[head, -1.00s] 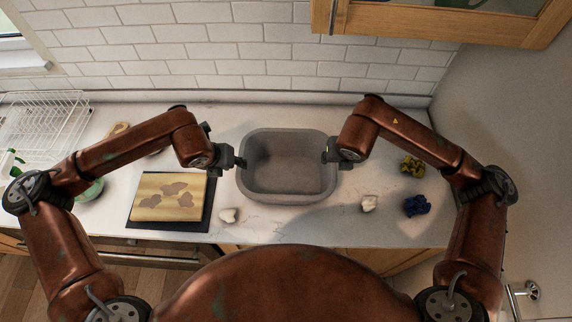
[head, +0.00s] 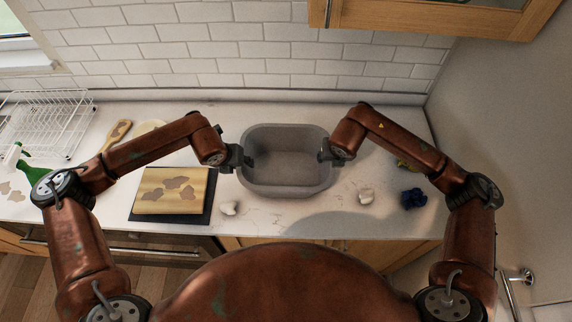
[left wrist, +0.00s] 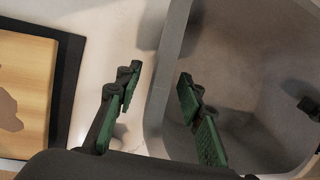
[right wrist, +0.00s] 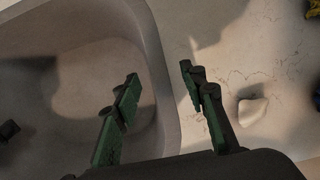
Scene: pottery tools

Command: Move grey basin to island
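The grey basin (head: 288,190) stands upright on the white counter, open at the top and apparently empty. My left gripper (head: 243,158) is at its left wall. In the left wrist view, its green-padded fingers (left wrist: 155,95) are spread, one outside the basin and one over the inside, with the rim (left wrist: 160,85) between them. My right gripper (head: 325,152) is at the right wall. In the right wrist view, its fingers (right wrist: 160,90) are also spread on either side of the rim (right wrist: 160,60). Whether any finger touches the wall is unclear. No kitchen island is identifiable.
A wooden board (head: 172,192) on a dark slab lies left of the basin. White lumps (head: 229,208) (head: 366,196) and a blue lump (head: 414,198) lie near the front. A dish rack (head: 45,122) and green spray bottle (head: 37,172) are left. A tiled wall stands behind.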

